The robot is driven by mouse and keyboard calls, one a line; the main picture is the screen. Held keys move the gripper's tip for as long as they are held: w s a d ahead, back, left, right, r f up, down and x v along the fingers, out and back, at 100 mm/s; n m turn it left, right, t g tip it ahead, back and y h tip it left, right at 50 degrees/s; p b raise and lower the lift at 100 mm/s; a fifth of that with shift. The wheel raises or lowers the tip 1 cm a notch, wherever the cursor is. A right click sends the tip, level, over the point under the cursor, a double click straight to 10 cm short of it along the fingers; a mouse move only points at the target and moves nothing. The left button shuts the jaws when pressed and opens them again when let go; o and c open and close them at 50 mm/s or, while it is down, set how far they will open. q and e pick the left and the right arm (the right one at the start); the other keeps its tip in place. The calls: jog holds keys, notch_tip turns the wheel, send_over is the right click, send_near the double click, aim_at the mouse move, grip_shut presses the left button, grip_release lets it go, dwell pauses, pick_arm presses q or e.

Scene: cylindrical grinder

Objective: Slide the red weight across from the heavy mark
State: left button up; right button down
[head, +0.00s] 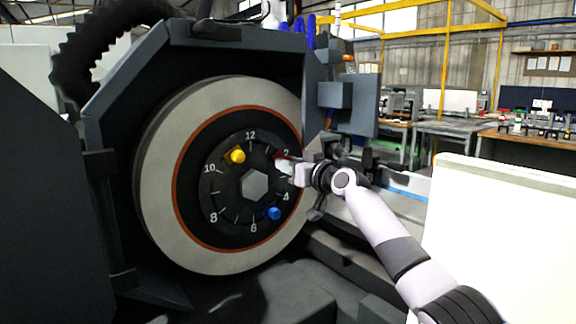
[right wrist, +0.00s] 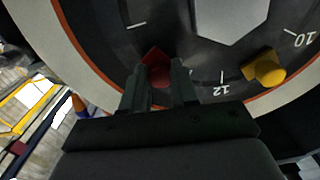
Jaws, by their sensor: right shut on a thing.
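The red weight (head: 279,155) sits on the black dial face (head: 226,186) of the grinding wheel, close to the numeral 2. My right gripper (head: 290,168) reaches in from the right and is shut on it. In the right wrist view the red weight (right wrist: 156,64) shows between the two dark fingers (right wrist: 158,88), its pointed tip towards the hub. The fingers hide part of it. A yellow weight (head: 237,156) sits between 10 and 12, and a blue weight (head: 274,213) near 5. I cannot make out a heavy mark. My left gripper is not in view.
A hexagonal hub (head: 255,186) stands at the dial's middle. The pale wheel (head: 160,205) sits inside a dark guard housing (head: 110,130). A grey block (head: 335,95) is at the guard's right, above my right arm. A white panel (head: 500,235) stands at the right.

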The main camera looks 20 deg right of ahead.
jog(key=shift+d+f, duration=0.1)
jog(key=shift+f, duration=0.15)
dwell(0.3)
jog(key=c, duration=0.9)
grip_release()
jog(key=shift+o, duration=0.2)
jog(key=v, duration=0.7)
